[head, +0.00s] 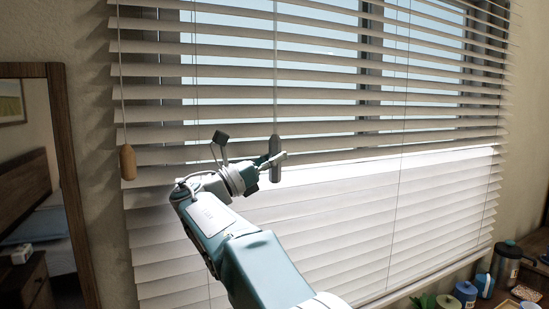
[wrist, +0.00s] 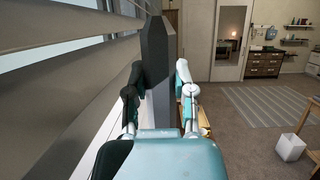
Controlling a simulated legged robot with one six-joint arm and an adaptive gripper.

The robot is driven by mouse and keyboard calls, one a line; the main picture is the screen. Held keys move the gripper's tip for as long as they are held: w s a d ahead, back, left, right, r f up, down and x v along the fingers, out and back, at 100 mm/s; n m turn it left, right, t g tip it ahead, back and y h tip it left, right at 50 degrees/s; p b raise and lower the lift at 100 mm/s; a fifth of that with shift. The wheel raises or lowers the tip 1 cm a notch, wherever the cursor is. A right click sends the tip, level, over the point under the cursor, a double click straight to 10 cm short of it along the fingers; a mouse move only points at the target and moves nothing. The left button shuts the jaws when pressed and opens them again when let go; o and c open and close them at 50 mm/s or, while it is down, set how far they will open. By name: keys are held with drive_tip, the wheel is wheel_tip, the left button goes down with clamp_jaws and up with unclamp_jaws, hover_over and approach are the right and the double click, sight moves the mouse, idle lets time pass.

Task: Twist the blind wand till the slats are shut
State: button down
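The window blind (head: 330,85) fills most of the head view. Its upper slats stand apart, with blue sky and dark window frame showing through the gaps; the lower slats show white with no clear view between them. The blind wand (head: 275,70) hangs as a thin rod in front of the slats and ends in a grey handle (head: 275,150). My gripper (head: 272,163) is at this handle. In the wrist view the dark grey handle (wrist: 157,50) stands upright between my two fingers (wrist: 160,80), which appear to touch it on both sides.
A wooden cord tassel (head: 127,162) hangs left of the wand. A wood-framed mirror (head: 62,150) stands at the left wall. The wrist view shows open floor and a striped rug (wrist: 265,105).

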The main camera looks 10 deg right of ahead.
drive_tip(key=shift+n+t, duration=0.3)
drive_tip(key=shift+t, duration=0.3)
drive_tip(key=n+t+y, duration=0.1)
drive_tip(key=t, duration=0.1)
drive_tip(key=n+t+y, duration=0.1)
drive_tip(key=t, duration=0.1)
drive_tip(key=shift+r+n+t, duration=0.1)
drive_tip(key=shift+n+t, duration=0.2)
drive_tip(key=shift+t, duration=0.1)
drive_tip(key=shift+n+t+y, duration=1.1)
drive_tip(key=shift+t+y, duration=0.3)
drive_tip(key=shift+t, duration=0.25)
drive_tip(key=shift+n+t+y, duration=1.1)
drive_tip(key=shift+t+y, duration=0.3)
drive_tip(key=shift+t, duration=0.25)
drive_tip(key=shift+c, duration=2.2)
unclamp_jaws()
drive_tip(key=shift+w+a, duration=0.1)
